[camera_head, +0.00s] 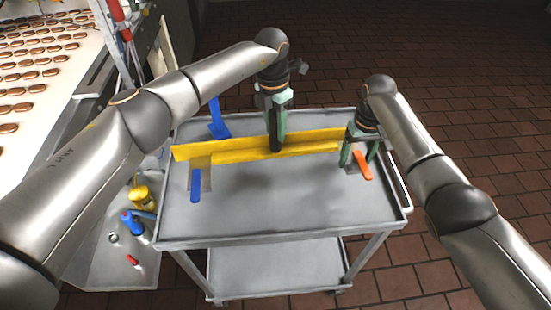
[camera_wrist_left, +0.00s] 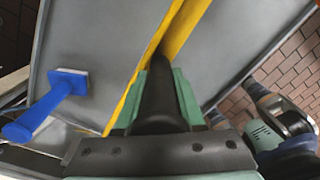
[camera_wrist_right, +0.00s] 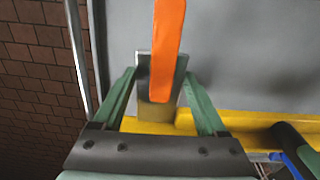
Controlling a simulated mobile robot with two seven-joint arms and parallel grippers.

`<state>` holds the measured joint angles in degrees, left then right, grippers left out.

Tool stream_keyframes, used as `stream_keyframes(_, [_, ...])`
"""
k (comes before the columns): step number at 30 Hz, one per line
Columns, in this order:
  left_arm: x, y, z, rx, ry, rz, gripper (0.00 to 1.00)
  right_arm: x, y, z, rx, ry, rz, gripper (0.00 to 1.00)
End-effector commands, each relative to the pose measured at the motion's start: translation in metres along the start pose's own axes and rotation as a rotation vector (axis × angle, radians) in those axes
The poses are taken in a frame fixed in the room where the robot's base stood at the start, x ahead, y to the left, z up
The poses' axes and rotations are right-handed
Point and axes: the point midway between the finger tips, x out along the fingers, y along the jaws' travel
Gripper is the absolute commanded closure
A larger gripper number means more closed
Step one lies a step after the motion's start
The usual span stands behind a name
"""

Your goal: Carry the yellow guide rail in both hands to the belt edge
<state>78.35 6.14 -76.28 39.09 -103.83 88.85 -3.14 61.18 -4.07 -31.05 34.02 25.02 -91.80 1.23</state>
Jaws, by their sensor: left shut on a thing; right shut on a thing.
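The yellow guide rail (camera_head: 225,154) runs left to right over the grey cart top. It also shows in the left wrist view (camera_wrist_left: 128,108) and the right wrist view (camera_wrist_right: 255,121). My left gripper (camera_head: 277,146) is shut at the rail's middle; a dark piece between its fingers (camera_wrist_left: 160,85) hides the contact. I cannot tell whether the rail touches the cart. The belt (camera_head: 40,75) is at upper left.
Brown biscuits cover the belt. A side tray (camera_head: 105,262) holds several small items. The cart's (camera_head: 300,215) front is clear.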

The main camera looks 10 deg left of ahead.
Motion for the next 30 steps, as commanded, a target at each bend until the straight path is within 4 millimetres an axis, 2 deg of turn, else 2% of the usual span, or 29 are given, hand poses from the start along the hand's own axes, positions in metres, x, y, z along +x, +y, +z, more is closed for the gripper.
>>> stream_keyframes(17, [-0.004,-0.001,-0.001,0.001,-0.002,0.0,1.0,-0.003,-0.001,0.001,0.0,0.004,-0.002,1.0])
stream_keyframes(30, [-0.016,-0.011,-0.012,0.002,-0.004,-0.002,1.0,-0.015,-0.006,0.013,0.0,0.005,-0.005,1.0])
